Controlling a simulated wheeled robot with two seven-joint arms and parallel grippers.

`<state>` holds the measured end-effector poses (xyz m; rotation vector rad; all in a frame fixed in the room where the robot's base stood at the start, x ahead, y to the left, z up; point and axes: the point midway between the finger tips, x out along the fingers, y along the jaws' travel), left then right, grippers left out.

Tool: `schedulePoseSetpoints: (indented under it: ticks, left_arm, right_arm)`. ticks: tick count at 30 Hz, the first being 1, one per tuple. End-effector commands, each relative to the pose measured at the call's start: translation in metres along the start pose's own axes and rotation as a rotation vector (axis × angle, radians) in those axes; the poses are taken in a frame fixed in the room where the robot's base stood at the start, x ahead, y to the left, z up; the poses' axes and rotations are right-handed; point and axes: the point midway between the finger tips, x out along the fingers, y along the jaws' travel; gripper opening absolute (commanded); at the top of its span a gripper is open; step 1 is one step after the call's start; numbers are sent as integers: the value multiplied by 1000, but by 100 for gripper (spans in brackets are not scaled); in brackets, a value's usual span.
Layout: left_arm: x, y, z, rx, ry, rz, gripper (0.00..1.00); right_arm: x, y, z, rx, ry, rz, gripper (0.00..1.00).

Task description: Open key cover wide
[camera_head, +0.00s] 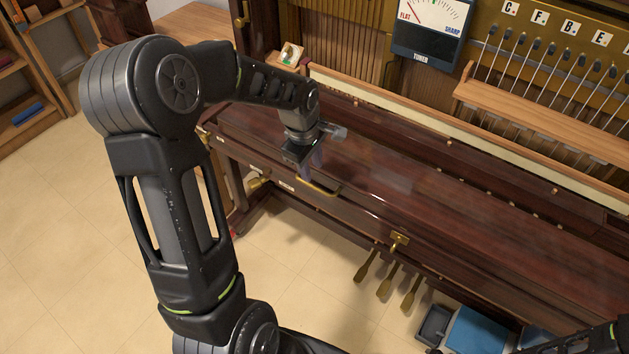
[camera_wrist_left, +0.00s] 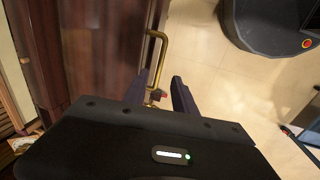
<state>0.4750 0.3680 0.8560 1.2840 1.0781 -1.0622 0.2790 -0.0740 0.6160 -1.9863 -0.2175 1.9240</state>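The piano's key cover (camera_head: 400,205) is a long dark red-brown wooden lid, lying closed over the keys. A brass handle (camera_head: 318,188) is fixed near its left front edge. My left gripper (camera_head: 312,168) is above the cover, close to this handle. In the left wrist view, its two dark fingers (camera_wrist_left: 159,92) stand apart, and the brass handle (camera_wrist_left: 158,62) shows just beyond and between the tips. I cannot tell whether they touch it. A brass lock plate (camera_head: 399,239) is at the front middle. My right gripper is not visible.
Above the cover stands the open piano body with a tuner gauge (camera_head: 430,30) and a wooden rail of tuning pins (camera_head: 545,115). Brass pedals (camera_head: 388,279) are below. A blue-topped box (camera_head: 480,331) is on the floor at lower right. Tiled floor is free at left.

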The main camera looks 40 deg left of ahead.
Motion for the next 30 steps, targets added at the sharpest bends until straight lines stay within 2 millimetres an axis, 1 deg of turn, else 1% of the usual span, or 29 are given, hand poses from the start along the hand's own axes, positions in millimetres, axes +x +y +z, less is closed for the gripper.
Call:
schedulePoseSetpoints:
  ticks: [5, 13, 18, 21, 27, 28, 30]
  left_arm:
    - [15, -1, 0, 0, -1, -3, 33]
    - [56, -1, 0, 2, -2, -4, 33]
    - [73, 0, 0, 1, -1, -2, 33]
    - [77, 0, 0, 1, 0, 0, 33]
    - [77, 0, 0, 1, 0, 1, 33]
    - [77, 0, 0, 1, 0, 1, 32]
    - [77, 0, 0, 1, 0, 1, 26]
  right_arm:
    - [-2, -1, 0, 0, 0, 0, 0]
    - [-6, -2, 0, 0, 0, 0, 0]
    - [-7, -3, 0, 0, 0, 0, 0]
    - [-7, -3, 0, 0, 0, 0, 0]
    - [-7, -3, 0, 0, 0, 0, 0]
    - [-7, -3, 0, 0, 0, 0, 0]
    - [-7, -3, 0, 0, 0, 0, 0]
